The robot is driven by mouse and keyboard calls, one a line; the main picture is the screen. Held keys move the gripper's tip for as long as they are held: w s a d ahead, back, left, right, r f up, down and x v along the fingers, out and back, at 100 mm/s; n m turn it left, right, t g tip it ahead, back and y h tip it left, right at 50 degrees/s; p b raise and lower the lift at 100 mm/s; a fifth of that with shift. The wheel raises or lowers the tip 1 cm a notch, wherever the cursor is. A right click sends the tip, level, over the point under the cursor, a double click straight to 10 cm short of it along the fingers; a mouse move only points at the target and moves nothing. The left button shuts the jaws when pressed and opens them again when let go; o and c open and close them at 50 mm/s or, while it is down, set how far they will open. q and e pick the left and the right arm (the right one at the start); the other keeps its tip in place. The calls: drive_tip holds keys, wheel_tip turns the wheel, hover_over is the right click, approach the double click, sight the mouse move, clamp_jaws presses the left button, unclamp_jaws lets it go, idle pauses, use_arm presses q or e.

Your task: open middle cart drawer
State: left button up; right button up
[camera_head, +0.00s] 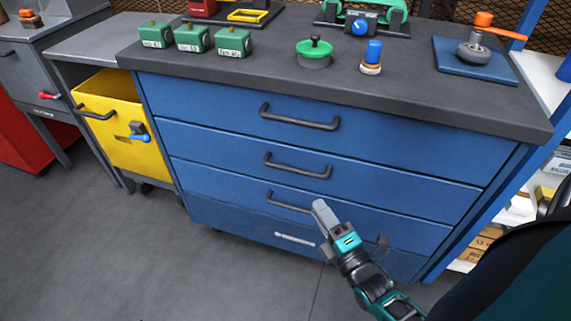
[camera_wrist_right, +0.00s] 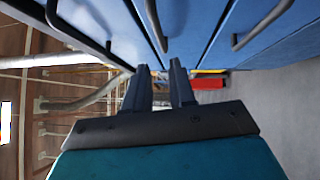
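The blue cart (camera_head: 215,215) has three stacked drawers with dark bar handles, all shut. The middle drawer (camera_head: 390,190) has its handle (camera_head: 297,166) near the centre of the head view. My right gripper (camera_head: 318,205) is low in front of the drawers and overlaps the right end of the bottom handle (camera_head: 285,203) in that view. In the right wrist view its two fingers (camera_wrist_right: 160,70) are apart with nothing between them. The middle handle (camera_wrist_right: 157,25) appears just beyond the fingertips, apart from them. My left gripper is out of view.
The dark worktop (camera_head: 270,75) carries green blocks (camera_head: 193,38), a green-knobbed part (camera_head: 314,52), a blue-topped part (camera_head: 372,57) and a blue plate (camera_head: 475,65). Grey floor (camera_head: 130,250) in front is clear.

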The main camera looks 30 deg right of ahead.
sight(295, 170)
drive_tip(key=w, duration=0.4)
drive_tip(key=w+d+r+b, duration=0.1)
drive_tip(key=w, duration=0.3)
drive_tip(key=w+b, duration=0.1)
drive_tip(key=w, duration=0.3)
drive_tip(key=shift+w+d+r, duration=0.1)
drive_tip(key=shift+d+r, duration=0.05)
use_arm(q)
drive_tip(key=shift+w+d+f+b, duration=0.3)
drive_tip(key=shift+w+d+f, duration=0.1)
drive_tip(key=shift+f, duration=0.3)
use_arm(e)
drive_tip(key=shift+w+r, duration=0.1)
drive_tip(key=shift+w, duration=0.45)
drive_tip(key=shift+c, duration=0.4)
clamp_jaws()
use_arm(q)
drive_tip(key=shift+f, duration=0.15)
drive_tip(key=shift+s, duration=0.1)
